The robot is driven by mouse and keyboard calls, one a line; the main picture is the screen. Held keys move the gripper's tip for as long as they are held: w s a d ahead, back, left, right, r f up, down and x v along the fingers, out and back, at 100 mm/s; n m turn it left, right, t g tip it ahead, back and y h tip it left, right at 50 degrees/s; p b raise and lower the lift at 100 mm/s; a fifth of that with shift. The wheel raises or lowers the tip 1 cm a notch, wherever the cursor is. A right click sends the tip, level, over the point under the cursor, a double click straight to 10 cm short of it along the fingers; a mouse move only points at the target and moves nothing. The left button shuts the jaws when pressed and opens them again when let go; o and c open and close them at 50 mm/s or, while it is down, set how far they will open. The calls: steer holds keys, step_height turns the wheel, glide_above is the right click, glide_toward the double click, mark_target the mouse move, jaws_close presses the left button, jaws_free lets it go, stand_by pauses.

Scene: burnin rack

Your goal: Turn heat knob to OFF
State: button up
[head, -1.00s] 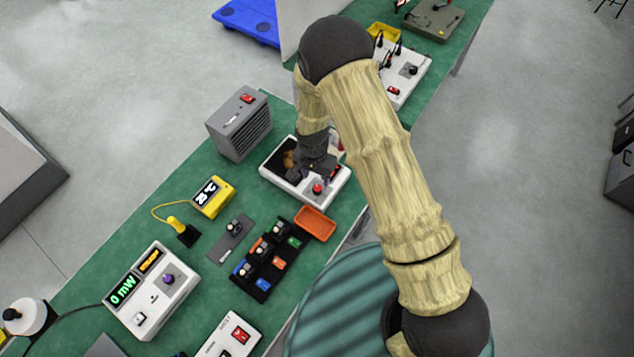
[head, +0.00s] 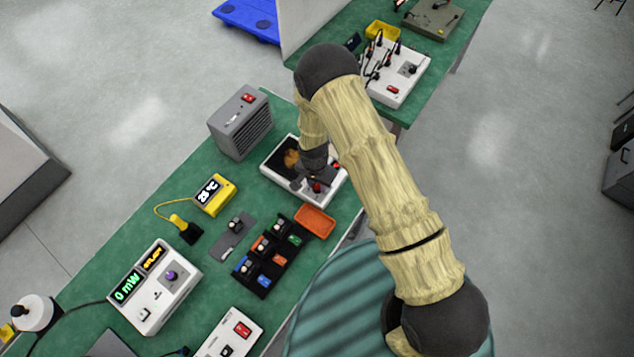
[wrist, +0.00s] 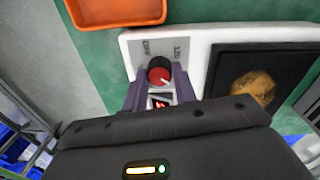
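The heat knob (wrist: 159,72) is red with a dark cap and a white pointer line aimed to the lower right in the wrist view. Its plate has an OFF mark on the left and a 120 mark on the right. In the head view the knob (head: 317,188) is on the front of the white hot plate unit (head: 325,194). My gripper (wrist: 160,77) is open, with one finger on each side of the knob and gaps visible between. Its depth relative to the knob is unclear. A lit red switch (wrist: 159,102) shows between the fingers.
A brown lump (wrist: 256,92) lies on the dark plate (wrist: 222,65). An orange tray (head: 315,222) stands close beside the unit. A grey heater box (head: 240,122) is behind it on the left. A black rack (head: 265,285) with several modules is nearer.

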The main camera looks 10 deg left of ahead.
steer(key=shift+c, duration=1.4)
steer(key=shift+n+b, duration=0.3)
